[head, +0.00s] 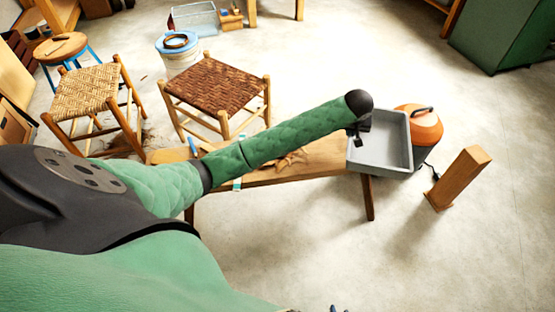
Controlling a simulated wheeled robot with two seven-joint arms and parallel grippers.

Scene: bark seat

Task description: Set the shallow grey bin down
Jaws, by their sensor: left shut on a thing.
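The shallow grey bin (398,162) is at the right end of the low wooden bench (325,163), its open side facing up toward me. My left gripper (361,135) is shut on the bin's left rim, near its far corner. The arm's dark wrist hides part of that rim. I cannot tell whether the bin's underside touches the bench or hangs just above it. My right gripper does not show.
An orange rounded thing with a black handle (422,128) stands close behind the bin's right side. A wooden post (460,178) stands to the right. Woven stools (218,85) are beyond the bench. Small items lie on the bench. Open floor lies in front and right.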

